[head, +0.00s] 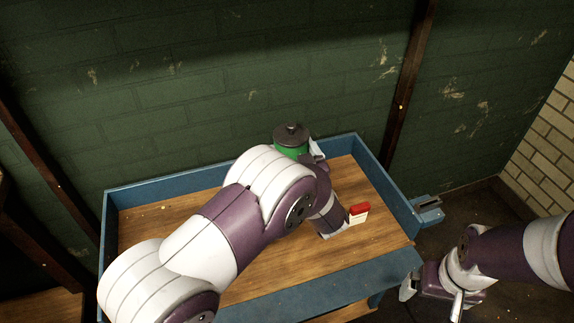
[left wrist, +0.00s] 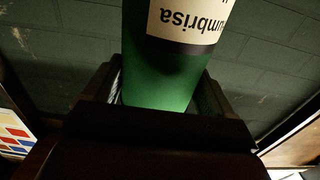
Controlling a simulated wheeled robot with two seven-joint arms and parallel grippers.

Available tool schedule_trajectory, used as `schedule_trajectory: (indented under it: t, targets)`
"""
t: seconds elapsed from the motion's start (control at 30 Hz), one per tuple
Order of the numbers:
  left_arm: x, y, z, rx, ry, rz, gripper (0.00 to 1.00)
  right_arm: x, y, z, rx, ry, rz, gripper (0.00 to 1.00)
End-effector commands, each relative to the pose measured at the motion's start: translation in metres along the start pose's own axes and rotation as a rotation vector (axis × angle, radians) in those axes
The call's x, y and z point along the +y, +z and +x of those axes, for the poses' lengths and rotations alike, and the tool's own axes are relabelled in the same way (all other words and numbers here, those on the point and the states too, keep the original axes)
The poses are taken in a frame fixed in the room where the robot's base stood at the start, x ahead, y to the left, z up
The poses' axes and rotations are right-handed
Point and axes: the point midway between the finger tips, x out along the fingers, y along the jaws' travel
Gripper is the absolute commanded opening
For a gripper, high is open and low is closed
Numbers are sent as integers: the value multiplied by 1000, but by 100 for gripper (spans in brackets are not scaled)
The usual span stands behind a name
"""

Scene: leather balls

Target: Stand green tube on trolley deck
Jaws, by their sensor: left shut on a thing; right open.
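The green tube (head: 291,151) with a dark knobbed lid shows upright near the trolley's back edge in the head view, its lower part hidden by my left arm. In the left wrist view the tube (left wrist: 160,75) fills the middle, with a cream label. My left gripper (head: 309,154) is shut on it, a finger on either side. I cannot tell whether the tube's base touches the deck. The trolley deck (head: 150,222) is brown wood inside a blue rim. My right gripper (head: 432,298) is open and empty, off the trolley's right side.
A small white item with a red top (head: 358,213) stands on the deck's right part, close to my left arm. A blue bracket (head: 427,207) sticks out at the right. A green brick wall (head: 230,80) stands behind the trolley. The deck's left part is clear.

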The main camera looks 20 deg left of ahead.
Motion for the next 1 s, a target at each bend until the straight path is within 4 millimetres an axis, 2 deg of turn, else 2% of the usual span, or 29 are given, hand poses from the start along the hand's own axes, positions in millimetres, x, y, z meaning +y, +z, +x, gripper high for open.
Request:
schedule_trajectory:
  t: [0.2,0.43,0.8,0.83,0.87,1.0]
  targets:
    - [-11,12,11,2,0,-1,12,0,0,2,0,0,0,100]
    - [-11,47,10,2,0,0,12,0,1,10,0,0,0,100]
    - [-10,52,10,3,1,-2,12,0,1,12,0,0,0,100]
    - [-11,52,10,0,1,-1,92,0,1,11,0,0,0,100]
    - [-11,52,10,0,1,-1,100,0,1,11,0,0,0,100]
    - [-11,52,10,0,1,-1,100,0,1,11,0,0,0,100]
